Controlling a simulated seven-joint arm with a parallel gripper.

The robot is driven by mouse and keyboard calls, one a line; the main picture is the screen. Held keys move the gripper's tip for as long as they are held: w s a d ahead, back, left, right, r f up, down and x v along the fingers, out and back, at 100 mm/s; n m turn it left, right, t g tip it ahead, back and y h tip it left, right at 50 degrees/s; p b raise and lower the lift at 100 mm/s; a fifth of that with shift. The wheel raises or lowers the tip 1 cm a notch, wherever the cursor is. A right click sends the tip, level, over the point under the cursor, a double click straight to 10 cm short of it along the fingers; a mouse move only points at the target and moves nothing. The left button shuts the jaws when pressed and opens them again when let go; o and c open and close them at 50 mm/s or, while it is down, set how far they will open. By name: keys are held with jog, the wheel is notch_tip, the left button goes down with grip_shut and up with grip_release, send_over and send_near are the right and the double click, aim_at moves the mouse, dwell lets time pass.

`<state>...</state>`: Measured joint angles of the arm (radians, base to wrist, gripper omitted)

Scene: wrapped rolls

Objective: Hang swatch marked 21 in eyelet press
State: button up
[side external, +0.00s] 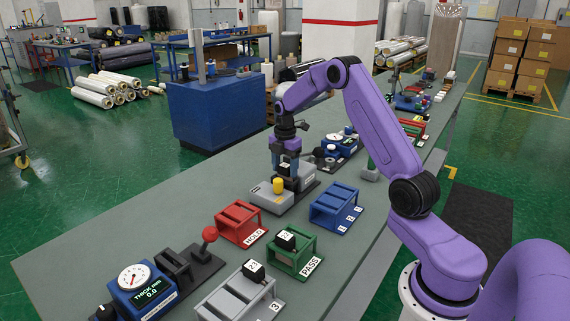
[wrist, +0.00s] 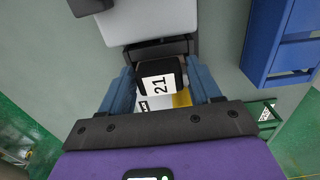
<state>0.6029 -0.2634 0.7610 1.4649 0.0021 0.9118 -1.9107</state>
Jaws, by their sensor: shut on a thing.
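The swatch marked 21 (wrist: 160,80) is a small black block with a white number label. In the wrist view it sits between the two blue fingers of my gripper (wrist: 160,90), which is shut on it. In the side view my gripper (side external: 288,173) is low over a light grey machine with a yellow knob (side external: 278,185). That machine's grey body (wrist: 148,20) and a dark slot part (wrist: 162,48) lie just beyond the swatch in the wrist view. I cannot tell if swatch and machine touch. No label confirms which machine is the eyelet press.
A red HOLD rack (side external: 240,222), a green PASS rack (side external: 297,262) with a black block, a grey rack (side external: 232,298) with another block and a blue rack (side external: 336,203) stand nearby. A red-knobbed lever device (side external: 192,268) and a thickness gauge (side external: 135,290) are at the front left.

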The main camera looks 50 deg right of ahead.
jog(key=shift+f, duration=0.65)
jog(key=o, duration=1.1)
notch_tip(320, 180, up, 18)
jog(key=shift+f, duration=0.25)
